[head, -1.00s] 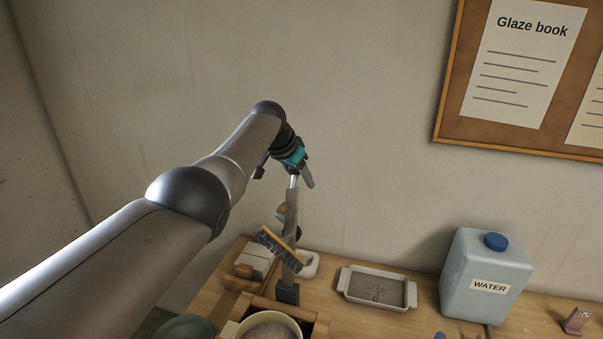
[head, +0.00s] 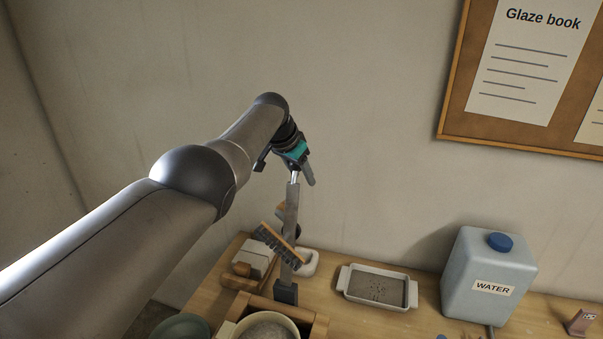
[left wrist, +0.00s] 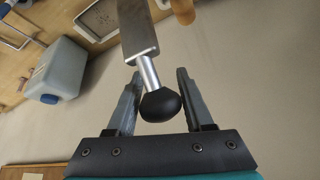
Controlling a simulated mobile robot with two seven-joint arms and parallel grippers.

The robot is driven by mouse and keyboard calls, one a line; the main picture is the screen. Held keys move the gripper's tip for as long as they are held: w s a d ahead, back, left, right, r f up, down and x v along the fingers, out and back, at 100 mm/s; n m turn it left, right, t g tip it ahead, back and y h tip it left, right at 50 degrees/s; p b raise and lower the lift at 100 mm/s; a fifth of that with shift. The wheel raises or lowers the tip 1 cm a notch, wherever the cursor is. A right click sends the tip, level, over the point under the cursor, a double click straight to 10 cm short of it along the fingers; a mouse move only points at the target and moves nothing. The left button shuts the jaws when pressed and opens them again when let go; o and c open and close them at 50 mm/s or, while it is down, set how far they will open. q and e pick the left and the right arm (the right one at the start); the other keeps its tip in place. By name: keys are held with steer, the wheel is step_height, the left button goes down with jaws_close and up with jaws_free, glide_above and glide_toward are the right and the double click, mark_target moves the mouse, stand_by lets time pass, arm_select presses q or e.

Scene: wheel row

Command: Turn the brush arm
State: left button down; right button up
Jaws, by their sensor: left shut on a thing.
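The brush arm (head: 291,210) is a flat grey bar standing nearly upright on a dark foot at the back of the bench. A brush (head: 277,244) with a wooden back and grey bristles sits slantwise across its lower half. At the bar's upper end is a short metal pin with a black ball knob (left wrist: 160,104). My left gripper (head: 301,178) is shut on this knob handle; in the left wrist view its fingers stand on either side of it. In the head view the fingers partly hide the knob. My right gripper is in neither view.
A bowl (head: 268,328) in a wooden frame stands in front of the foot. A grey tray (head: 412,293) and a blue-capped water container (head: 484,270) stand to the right. A wall with a notice board (head: 452,104) is behind. The space around the bar's top is clear.

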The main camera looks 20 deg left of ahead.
arm_select(q)
steer(key=shift+s+a+f, duration=0.1)
steer(key=shift+s+f, duration=0.2)
steer(key=shift+f, duration=0.4)
steer(key=c, duration=0.7)
jaws_free()
steer(key=shift+o, duration=1.4)
steer(key=shift+w+r, duration=0.15)
steer(key=shift+w, duration=0.05)
steer(key=shift+r, duration=0.1)
steer(key=shift+r, duration=0.15)
